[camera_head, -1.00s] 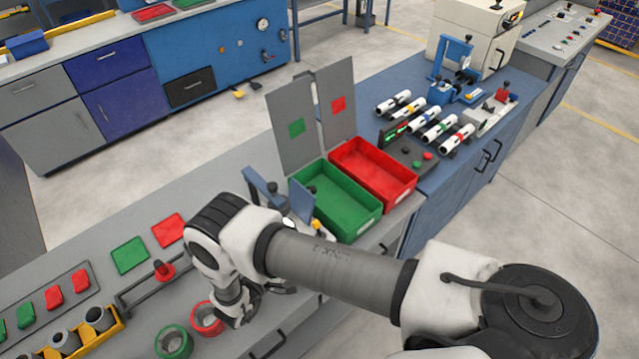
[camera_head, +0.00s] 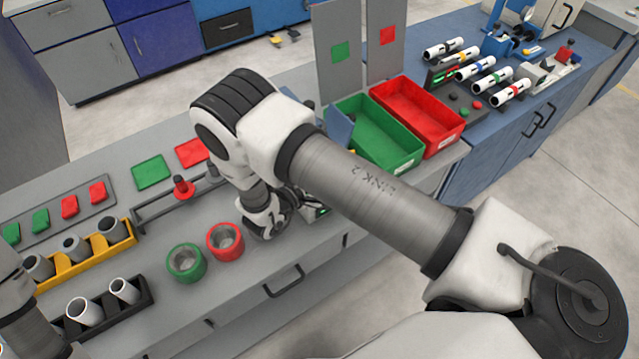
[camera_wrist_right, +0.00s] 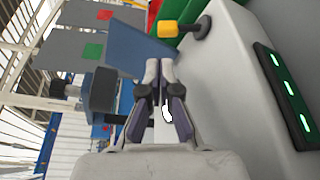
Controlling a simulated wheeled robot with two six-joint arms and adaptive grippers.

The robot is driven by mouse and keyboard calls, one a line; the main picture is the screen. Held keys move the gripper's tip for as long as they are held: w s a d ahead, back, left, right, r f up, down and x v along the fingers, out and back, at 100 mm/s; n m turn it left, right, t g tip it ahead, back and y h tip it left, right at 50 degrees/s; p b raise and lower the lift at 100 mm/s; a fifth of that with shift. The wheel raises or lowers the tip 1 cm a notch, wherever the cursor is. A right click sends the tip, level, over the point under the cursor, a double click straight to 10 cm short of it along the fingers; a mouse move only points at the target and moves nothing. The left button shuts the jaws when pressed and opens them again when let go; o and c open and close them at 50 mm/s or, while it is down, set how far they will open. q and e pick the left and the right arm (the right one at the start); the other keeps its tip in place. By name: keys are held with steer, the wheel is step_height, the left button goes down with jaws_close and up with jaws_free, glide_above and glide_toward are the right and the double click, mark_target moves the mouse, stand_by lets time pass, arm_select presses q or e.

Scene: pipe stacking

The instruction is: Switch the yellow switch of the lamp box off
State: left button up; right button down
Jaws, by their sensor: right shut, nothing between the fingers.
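The lamp box (camera_wrist_right: 215,95) is a pale grey box in the right wrist view, with three lit green lamps (camera_wrist_right: 280,88) on a dark strip. The yellow switch (camera_wrist_right: 172,29) is a yellow knob on a dark stem at the box's upper end. My right gripper (camera_wrist_right: 159,72) is shut and empty beside the box, with the switch just beyond its fingertips and apart from them in the picture. In the head view my right arm hides most of the box; a small green-lit part (camera_head: 318,211) shows. My left gripper is out of view.
A blue panel (camera_wrist_right: 138,45) stands close to the fingertips. Green (camera_head: 395,155) and red (camera_head: 445,135) bins stand behind my arm. A red ring (camera_head: 226,242) and a green ring (camera_head: 186,263) stand left of my right wrist. Pipe holders (camera_head: 110,255) are at the left.

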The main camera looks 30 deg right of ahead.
steer(key=p+x, duration=0.1)
steer(key=x, duration=0.3)
steer(key=shift+d, duration=0.3)
steer(key=shift+w+d, duration=0.2)
steer(key=shift+d, duration=0.25)
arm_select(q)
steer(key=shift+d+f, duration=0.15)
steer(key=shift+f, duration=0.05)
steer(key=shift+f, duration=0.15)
arm_select(e)
steer(key=shift+f, duration=0.15)
